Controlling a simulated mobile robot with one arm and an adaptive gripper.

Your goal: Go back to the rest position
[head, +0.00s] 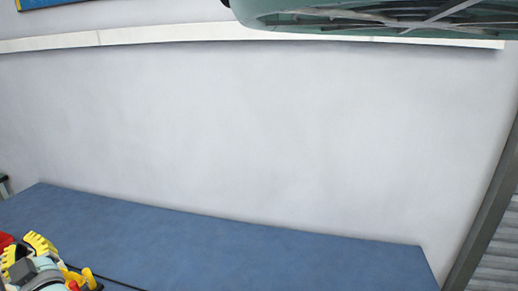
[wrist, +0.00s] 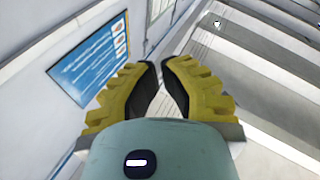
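My gripper (wrist: 160,70) shows in the wrist view, with two yellow ribbed fingers and dark inner pads. The fingertips are close together with a narrow empty gap between them. Nothing is held. The gripper points at open space beside a wall, touching nothing visible. At the lower left corner of the head view, yellow ribbed parts on a grey and teal body (head: 38,268) look like the same gripper, partly cut off by the frame edge. The rest of the arm is not clearly seen.
A blue table top (head: 250,255) lies along a pale wall (head: 260,130); its visible part is mostly clear, with a dark cable at the left. A red object (head: 5,240) is at the left edge. A blue poster (wrist: 90,62) hangs on the wall.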

